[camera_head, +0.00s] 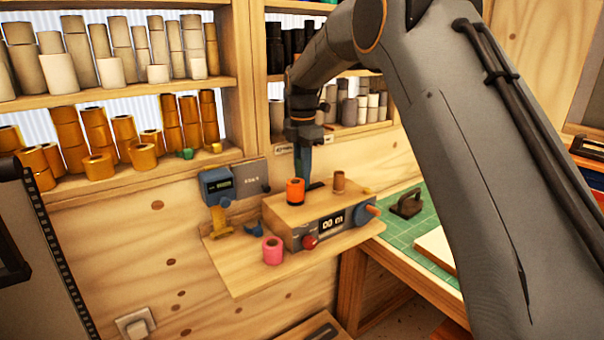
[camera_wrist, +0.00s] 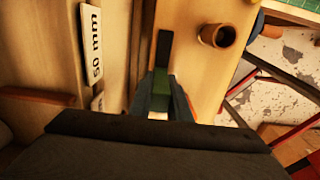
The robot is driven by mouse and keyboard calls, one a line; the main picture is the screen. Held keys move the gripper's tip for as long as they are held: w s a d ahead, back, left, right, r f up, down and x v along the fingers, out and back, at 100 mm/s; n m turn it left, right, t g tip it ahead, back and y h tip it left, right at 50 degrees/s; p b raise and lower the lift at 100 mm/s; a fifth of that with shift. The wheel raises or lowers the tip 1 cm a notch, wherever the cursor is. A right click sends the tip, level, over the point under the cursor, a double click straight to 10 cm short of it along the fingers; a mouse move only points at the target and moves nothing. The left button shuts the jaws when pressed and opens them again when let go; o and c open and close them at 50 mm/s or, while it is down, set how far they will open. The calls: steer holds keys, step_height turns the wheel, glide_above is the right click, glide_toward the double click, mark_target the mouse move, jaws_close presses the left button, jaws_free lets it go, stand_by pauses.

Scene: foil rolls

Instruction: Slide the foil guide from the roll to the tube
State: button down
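An orange roll (camera_head: 295,191) stands upright on the wooden box of the device (camera_head: 285,215). A short brown hollow tube (camera_head: 339,182) stands on the same box to its right; it also shows in the wrist view (camera_wrist: 217,36). My gripper (camera_head: 305,177) points down at the box's back edge, just behind and right of the orange roll. In the wrist view a dark strip (camera_wrist: 164,48), perhaps the foil guide or its slot, lies beyond my fingertips (camera_wrist: 162,88). Something green shows between the fingers; I cannot tell whether it is gripped.
A pink roll (camera_head: 272,250) stands on the shelf board (camera_head: 235,272) in front of the device. A blue-orange knob (camera_head: 362,215) is on the device's right. A green mat (camera_head: 415,232) with a dark handled tool (camera_head: 406,204) lies right. Shelves of rolls stand behind.

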steer(key=shift+w+d+b, duration=0.15)
steer(key=shift+w+d, duration=0.35)
steer(key=shift+d, duration=0.25)
steer(key=shift+w+d+b, duration=0.2)
steer(key=shift+w+d, duration=0.3)
steer(key=shift+d, duration=0.25)
steer(key=shift+w+d+b, duration=0.15)
steer(key=shift+w+d, duration=0.35)
steer(key=shift+d, duration=0.25)
steer(key=c, duration=1.6)
jaws_free()
steer(key=shift+d, duration=0.15)
steer(key=shift+c, duration=0.2)
steer(key=shift+r, duration=0.1)
steer(key=shift+a+r, duration=0.2)
steer(key=shift+r, duration=0.1)
step_height(320, 180, up, 7)
steer(key=b, duration=0.2)
steer(key=shift+b, duration=0.35)
